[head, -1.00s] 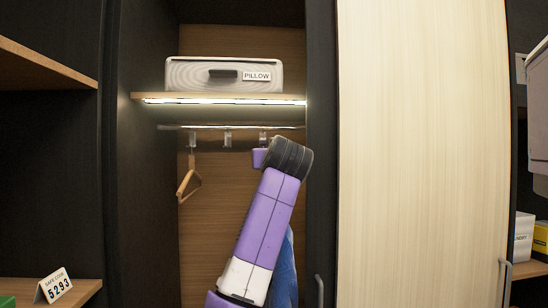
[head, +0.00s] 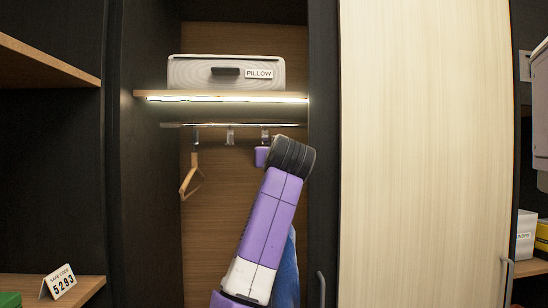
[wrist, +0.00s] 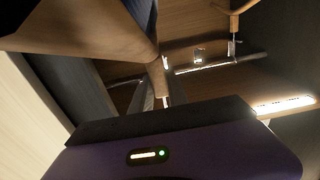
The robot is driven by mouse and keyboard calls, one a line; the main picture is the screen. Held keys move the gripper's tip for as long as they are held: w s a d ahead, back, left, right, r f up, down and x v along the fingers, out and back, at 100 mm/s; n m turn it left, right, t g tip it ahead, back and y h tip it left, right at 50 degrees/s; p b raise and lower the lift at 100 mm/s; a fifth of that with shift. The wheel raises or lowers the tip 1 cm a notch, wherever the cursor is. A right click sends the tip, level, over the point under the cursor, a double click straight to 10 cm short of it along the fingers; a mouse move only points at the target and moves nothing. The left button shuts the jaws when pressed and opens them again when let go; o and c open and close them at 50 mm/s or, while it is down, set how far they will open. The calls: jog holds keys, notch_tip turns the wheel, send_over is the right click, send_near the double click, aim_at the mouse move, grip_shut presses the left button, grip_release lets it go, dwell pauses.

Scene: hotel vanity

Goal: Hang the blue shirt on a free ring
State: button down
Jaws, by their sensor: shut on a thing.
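The blue shirt (head: 287,275) hangs low in the closet, mostly hidden behind my arm. In the head view only a purple part of my gripper (head: 261,157) shows, just below the right ring (head: 265,136). The middle ring (head: 230,136) looks empty. The left ring (head: 195,137) bears a bare wooden hanger (head: 190,178). Whether the right ring is empty is unclear.
The rings hang from a metal rail (head: 212,125) under a lit shelf (head: 220,95) with a pillow box (head: 226,72). Dark closet walls stand at both sides. A pale door (head: 420,150) is on the right. Free room lies below the middle ring.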

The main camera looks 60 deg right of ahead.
jog(key=shift+b+v, duration=0.45)
jog(key=shift+v, duration=3.05)
